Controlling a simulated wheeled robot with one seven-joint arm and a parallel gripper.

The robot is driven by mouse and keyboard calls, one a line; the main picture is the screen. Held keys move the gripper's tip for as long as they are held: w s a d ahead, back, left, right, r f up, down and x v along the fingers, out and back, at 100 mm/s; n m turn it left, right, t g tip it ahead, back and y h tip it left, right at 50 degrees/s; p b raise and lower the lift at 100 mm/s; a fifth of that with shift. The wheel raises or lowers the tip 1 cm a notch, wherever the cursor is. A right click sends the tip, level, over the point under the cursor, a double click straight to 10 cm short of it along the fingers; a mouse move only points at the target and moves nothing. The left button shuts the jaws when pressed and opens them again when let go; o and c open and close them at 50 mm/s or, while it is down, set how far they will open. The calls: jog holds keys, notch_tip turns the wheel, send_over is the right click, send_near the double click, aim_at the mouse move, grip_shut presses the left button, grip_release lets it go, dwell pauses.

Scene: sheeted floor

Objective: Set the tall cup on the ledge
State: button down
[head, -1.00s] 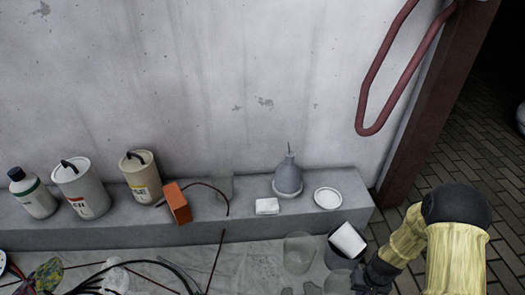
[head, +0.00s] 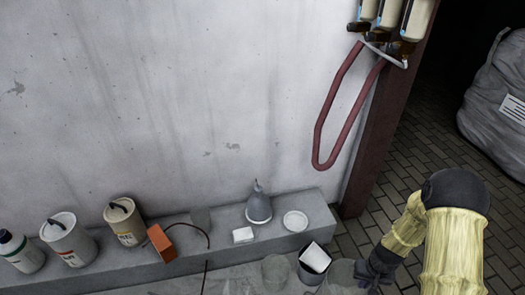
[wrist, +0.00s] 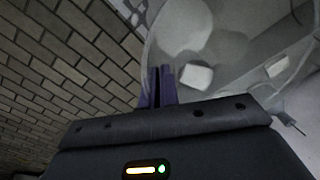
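My gripper (head: 368,275) is low at the right in the head view, beside a clear cup (head: 342,274). In the wrist view the purple fingertips (wrist: 160,86) are nearly together at the wall of this clear cup (wrist: 235,48), and it appears held. Its lower part is cut off in the head view. Another clear cup (head: 275,270) stands on the sheeted floor to the left. I cannot tell from these views which one is taller. The grey ledge (head: 320,216) runs along the wall, behind the cups.
A dark bucket with a white block (head: 316,257) stands between the two cups.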

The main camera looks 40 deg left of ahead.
jog(key=d+r+m+p, duration=0.1)
jog(key=d+r+p, duration=0.3)
jog(key=r+p, duration=0.8)
jog(key=w+d+r+m+p, duration=0.1)
jog(key=d+r+p, duration=0.3)
jog(key=r+p, duration=0.9)
jog(key=w+d+r+m+p, duration=0.1)
jog(key=d+r+p, duration=0.4)
jog(key=r+p, duration=0.8)
notch_tip(320, 180, up, 5)
jog(key=shift+w+f+m, duration=0.1)
jog(key=shift+w+m, duration=0.15)
jog(key=shift+m, duration=0.45)
jog(key=shift+a, duration=0.1)
